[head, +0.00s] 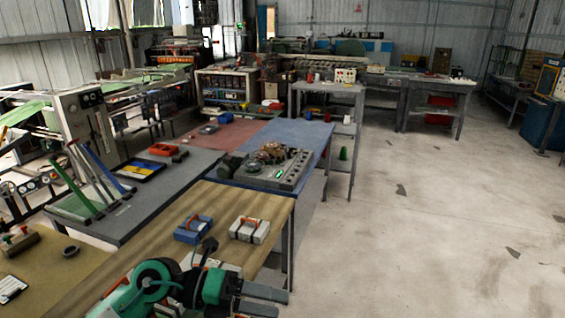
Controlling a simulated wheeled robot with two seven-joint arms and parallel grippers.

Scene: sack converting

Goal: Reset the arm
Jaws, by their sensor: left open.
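My left arm, green and black, comes in low at the bottom of the head view. Its gripper (278,302) points right, with two dark fingers apart and nothing visible between them. It is in front of the near wooden-topped table (262,206), by its right front part. The lower finger is close to the picture's bottom edge. My right gripper does not show.
A blue table (300,134) with a grey block (283,172) stands behind. The floor (430,230) at right is mostly clear.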

